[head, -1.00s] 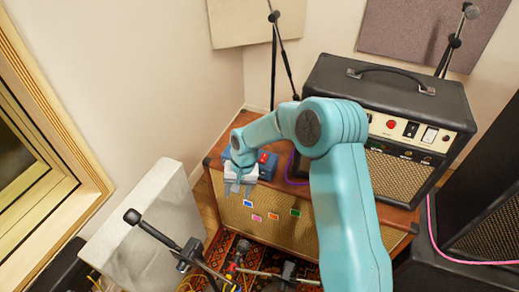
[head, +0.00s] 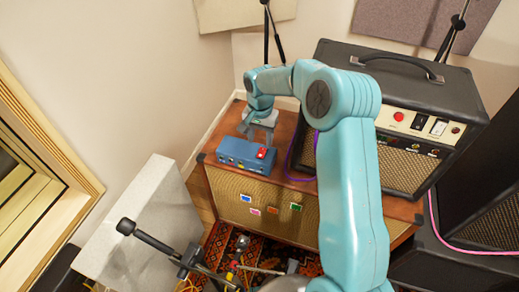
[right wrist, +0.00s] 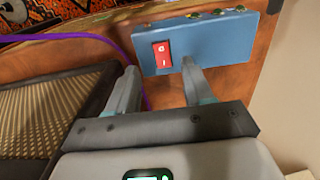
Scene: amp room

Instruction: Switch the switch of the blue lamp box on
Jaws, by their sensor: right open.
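A blue box (head: 245,155) lies on the brown wooden cabinet top near its front left edge. It carries a red rocker switch (head: 262,153) near its right end. In the right wrist view the blue box (right wrist: 215,45) and its red switch (right wrist: 161,54) with white marks show closely; I cannot tell which side of the rocker is pressed. My right gripper (head: 258,132) is just behind the box, open and empty. In the right wrist view its fingers (right wrist: 158,82) point toward the box's switch end, spread apart. My left gripper is not in view.
A black amplifier (head: 405,125) with its own red light and switches stands right of the box. A purple cable (head: 292,160) runs between them. A microphone stand (head: 155,240) and a pale panel (head: 130,225) are in front at left.

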